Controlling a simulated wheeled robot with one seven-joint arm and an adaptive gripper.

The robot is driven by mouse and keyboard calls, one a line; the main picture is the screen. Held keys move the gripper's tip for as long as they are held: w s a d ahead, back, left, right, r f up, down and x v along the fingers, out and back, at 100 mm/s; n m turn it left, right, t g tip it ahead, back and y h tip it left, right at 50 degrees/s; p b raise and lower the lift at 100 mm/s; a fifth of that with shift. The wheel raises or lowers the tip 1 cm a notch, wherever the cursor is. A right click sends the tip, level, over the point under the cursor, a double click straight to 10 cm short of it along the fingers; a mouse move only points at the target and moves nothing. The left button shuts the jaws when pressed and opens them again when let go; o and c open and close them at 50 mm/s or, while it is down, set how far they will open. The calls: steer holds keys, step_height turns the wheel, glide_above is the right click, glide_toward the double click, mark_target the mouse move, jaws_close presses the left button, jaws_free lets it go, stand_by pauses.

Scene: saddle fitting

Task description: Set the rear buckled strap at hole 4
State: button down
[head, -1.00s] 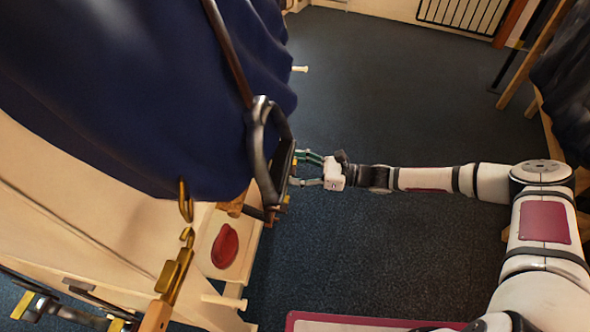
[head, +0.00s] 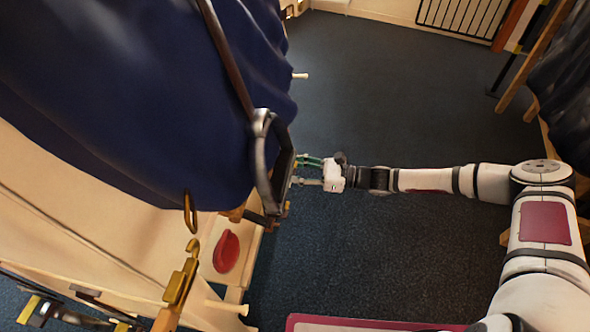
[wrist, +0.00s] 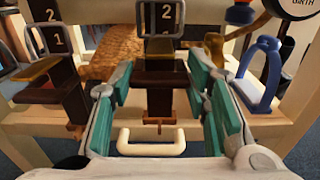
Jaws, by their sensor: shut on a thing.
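In the wrist view my gripper (wrist: 160,98) has its two teal-padded fingers on either side of a dark brown strap piece (wrist: 165,76) and is shut on it. The strap piece hangs below a metal buckle with a tag marked 2 (wrist: 161,17). A second brown strap (wrist: 62,88) with a buckle marked 1 (wrist: 57,38) hangs to the left, apart from my fingers. The holes are too small to tell. In the head view my gripper (head: 308,172) is at the right side of the saddle stand, beside a dark stirrup (head: 264,165) that hides the strap.
A blue stirrup-shaped piece (wrist: 261,72) stands right of my fingers. A cream handle (wrist: 151,141) lies below the strap. In the head view, a dark blue cover (head: 120,80) drapes the stand, with a red pad (head: 227,251) below. The dark floor (head: 400,110) right of the stand is clear.

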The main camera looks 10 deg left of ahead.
step_height(320, 180, up, 6)
steer(key=p, duration=0.5)
steer(key=shift+r, duration=0.2)
steer(key=c, duration=0.9)
jaws_free()
steer(key=shift+d, duration=0.1)
steer(key=d, duration=1.2)
steer(key=shift+s, duration=0.4)
steer(key=shift+a, duration=0.1)
